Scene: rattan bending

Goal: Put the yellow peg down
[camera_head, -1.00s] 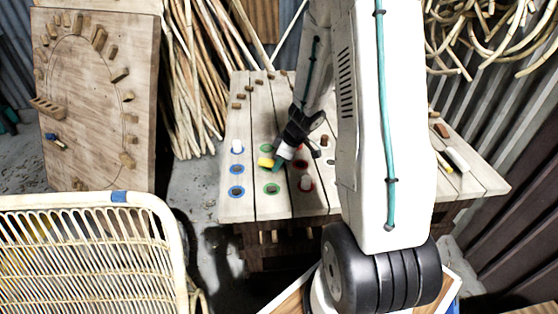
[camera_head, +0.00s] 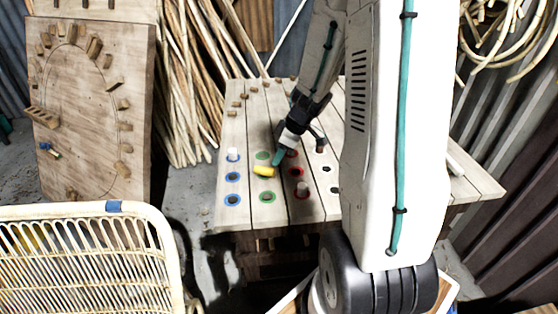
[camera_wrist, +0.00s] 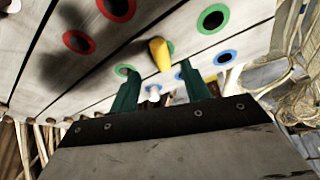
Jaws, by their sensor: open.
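The yellow peg (camera_head: 264,171) lies on its side or strongly tilted over the middle hole of the green-ringed column in the head view. It hides most of that hole, and I cannot tell whether any part is in it. My gripper (camera_head: 277,162) is just behind and right of the peg, with teal fingers pointing down at the board. In the wrist view my gripper (camera_wrist: 160,78) has its fingers apart. The yellow peg (camera_wrist: 159,53) shows beyond the gap between the fingertips, with part of a green ring behind it.
The wooden bench (camera_head: 245,213) has blue, green, red and black hole columns. Small wooden blocks lie at the back. A rattan chair (camera_head: 115,207) stands front left.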

